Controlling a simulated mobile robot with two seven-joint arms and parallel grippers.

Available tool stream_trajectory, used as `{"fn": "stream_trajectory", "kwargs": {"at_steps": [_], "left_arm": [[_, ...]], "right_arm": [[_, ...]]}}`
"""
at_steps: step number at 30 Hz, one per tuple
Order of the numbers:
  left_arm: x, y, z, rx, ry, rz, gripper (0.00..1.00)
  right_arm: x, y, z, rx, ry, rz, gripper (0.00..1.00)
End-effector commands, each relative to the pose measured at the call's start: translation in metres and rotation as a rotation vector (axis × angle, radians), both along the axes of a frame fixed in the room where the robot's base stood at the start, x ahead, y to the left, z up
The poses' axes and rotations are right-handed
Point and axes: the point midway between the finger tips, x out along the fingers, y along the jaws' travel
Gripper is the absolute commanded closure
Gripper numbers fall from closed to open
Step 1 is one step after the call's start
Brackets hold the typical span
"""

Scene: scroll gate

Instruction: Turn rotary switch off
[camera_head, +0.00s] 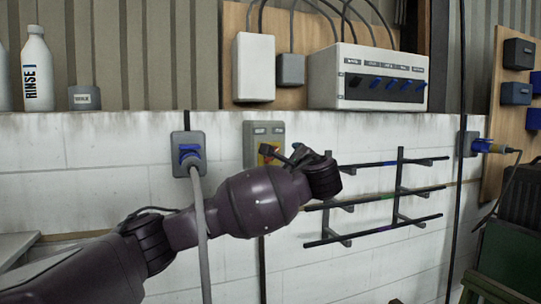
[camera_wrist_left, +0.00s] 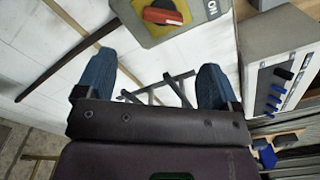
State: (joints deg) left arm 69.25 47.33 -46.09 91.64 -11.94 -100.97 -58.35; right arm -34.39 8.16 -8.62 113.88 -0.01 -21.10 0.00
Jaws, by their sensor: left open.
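The rotary switch is a grey box (camera_head: 252,142) on the white wall, partly hidden behind my left gripper (camera_head: 284,155). In the left wrist view the switch box (camera_wrist_left: 190,22) is at the top, with a red knob (camera_wrist_left: 163,16) on a yellow disc. The knob's bar lies roughly across the picture, and an "ON" label (camera_wrist_left: 212,8) shows to its right. My left gripper (camera_wrist_left: 155,80) is open, its two blue fingertips wide apart with nothing between them. The knob appears beyond the fingertips, apart from them. My right gripper is in neither view.
A blue plug in a grey socket (camera_head: 181,140) sits left of the switch, its cable hanging near my arm. A black rack (camera_head: 375,200) is on the wall to the right. A white control box (camera_head: 330,75) stands above. A RINSE bottle (camera_head: 37,75) is at far left.

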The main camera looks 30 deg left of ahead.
Motion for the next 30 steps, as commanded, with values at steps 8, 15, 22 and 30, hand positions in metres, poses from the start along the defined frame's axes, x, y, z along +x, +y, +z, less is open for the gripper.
{"fn": "stream_trajectory", "kwargs": {"at_steps": [8, 15, 22, 30], "left_arm": [[0.015, 0.02, 0.006, 0.008, -0.001, 0.014, 0.13], [0.042, 0.051, 0.007, 0.007, -0.002, 0.014, 0.13], [0.063, 0.073, 0.006, 0.006, -0.001, 0.011, 0.13], [0.071, 0.081, 0.005, 0.006, -0.002, 0.008, 0.13]], "right_arm": [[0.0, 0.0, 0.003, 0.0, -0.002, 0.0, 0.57], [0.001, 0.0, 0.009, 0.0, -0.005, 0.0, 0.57], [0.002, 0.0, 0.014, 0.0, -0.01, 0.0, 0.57], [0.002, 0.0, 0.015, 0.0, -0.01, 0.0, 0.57]]}}
